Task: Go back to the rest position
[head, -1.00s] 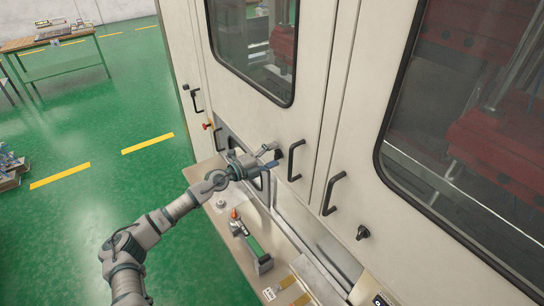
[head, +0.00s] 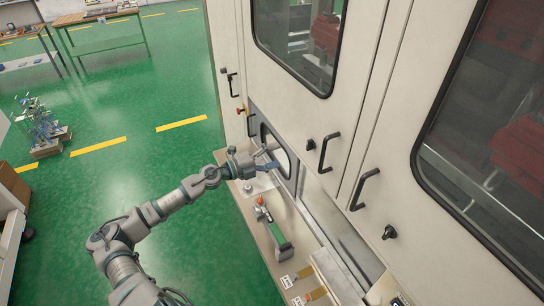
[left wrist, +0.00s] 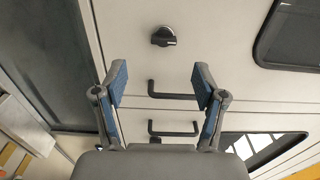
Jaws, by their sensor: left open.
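My left gripper (head: 268,158) is open and empty, in front of the machine's cream front and left of a black door handle (head: 328,152) in the head view. In the left wrist view the blue-padded fingers of the left gripper (left wrist: 160,84) are spread apart with nothing between them. Beyond them that view shows a black knob (left wrist: 163,37) and two black handles, one nearer the knob (left wrist: 171,90) and one lower (left wrist: 173,129). My right gripper is not in view.
The cream machine (head: 365,100) with windowed doors fills the right side. Open green floor (head: 120,180) lies left, with a workbench (head: 105,22) at the back.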

